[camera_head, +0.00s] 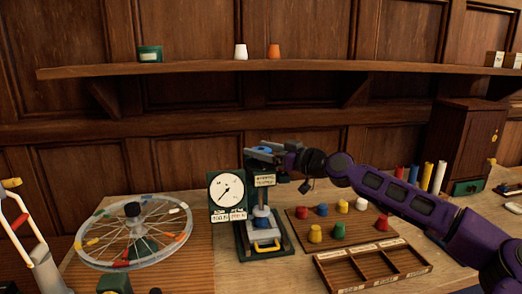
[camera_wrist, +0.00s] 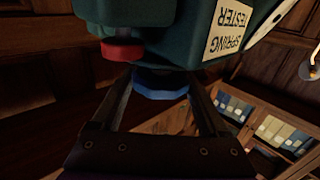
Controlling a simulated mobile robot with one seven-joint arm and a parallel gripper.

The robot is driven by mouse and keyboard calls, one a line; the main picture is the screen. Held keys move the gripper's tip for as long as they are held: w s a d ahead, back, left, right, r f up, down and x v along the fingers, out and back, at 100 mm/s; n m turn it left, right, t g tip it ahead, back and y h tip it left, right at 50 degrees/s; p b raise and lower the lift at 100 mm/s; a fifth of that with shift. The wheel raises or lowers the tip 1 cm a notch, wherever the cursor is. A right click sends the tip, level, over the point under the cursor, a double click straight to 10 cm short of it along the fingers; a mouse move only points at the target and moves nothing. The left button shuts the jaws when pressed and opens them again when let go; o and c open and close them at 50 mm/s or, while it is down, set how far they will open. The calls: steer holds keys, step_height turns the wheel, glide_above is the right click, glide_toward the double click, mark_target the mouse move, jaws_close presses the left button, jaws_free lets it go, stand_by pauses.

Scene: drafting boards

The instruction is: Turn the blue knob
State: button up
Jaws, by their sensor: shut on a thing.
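The blue knob (camera_wrist: 160,88) is on the dark green spring tester (camera_wrist: 185,35), between my two fingers in the wrist view. My gripper (camera_wrist: 161,97) is shut on it, one finger at each side. A red knob (camera_wrist: 122,50) is beside it on the same housing. In the head view the spring tester (camera_head: 241,228) stands on the bench with a white round dial (camera_head: 227,190) at its front. My gripper (camera_head: 272,151) reaches its top from the right, where the fingers partly hide the knob. The knob's turn angle cannot be told.
A spoked wheel (camera_head: 135,232) lies left of the tester. Several coloured pegs stand on a wooden board (camera_head: 295,214) to the right, with an open compartment tray (camera_head: 330,278) in front. A shelf (camera_head: 200,69) runs above. A dark cabinet (camera_head: 465,140) stands at the back right.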

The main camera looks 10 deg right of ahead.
steer(key=shift+f+m+t+h, duration=0.1)
steer(key=shift+m+t+h, duration=0.2)
steer(key=shift+m+t+h+b, duration=0.55)
steer(key=shift+m+t+h, duration=0.4)
steer(key=shift+h, duration=0.5)
steer(key=shift+m+t+h+b, duration=0.6)
steer(key=shift+m+h, duration=0.55)
steer(key=shift+h, duration=0.3)
steer(key=shift+a+r+m+t+h+b, duration=0.1)
steer(key=shift+m+h+b, duration=0.25)
steer(key=shift+m+h, duration=0.75)
steer(key=shift+a+r+m+t+h+b, duration=0.15)
steer(key=shift+m+h+b, duration=0.4)
steer(key=shift+h, duration=1.1)
steer(key=shift+d+f+m+t+h+b, duration=0.1)
steer(key=shift+m+h+b, duration=0.1)
steer(key=shift+m+h, duration=0.95)
steer(key=m+g+h+p, duration=0.1)
steer(key=m+h, duration=0.1)
steer(key=h, duration=0.1)
steer(key=m+g+h+p, duration=0.1)
steer(key=m+h, duration=0.1)
steer(key=h, duration=0.1)
steer(key=shift+r+h, duration=0.1)
steer(key=shift+h, duration=0.3)
steer(key=shift+m+g+h+p, duration=1.7)
steer(key=shift+m+g+h, duration=0.25)
steer(key=shift+h, duration=0.35)
steer(key=shift+d+g, duration=0.2)
steer(key=shift+g, duration=0.05)
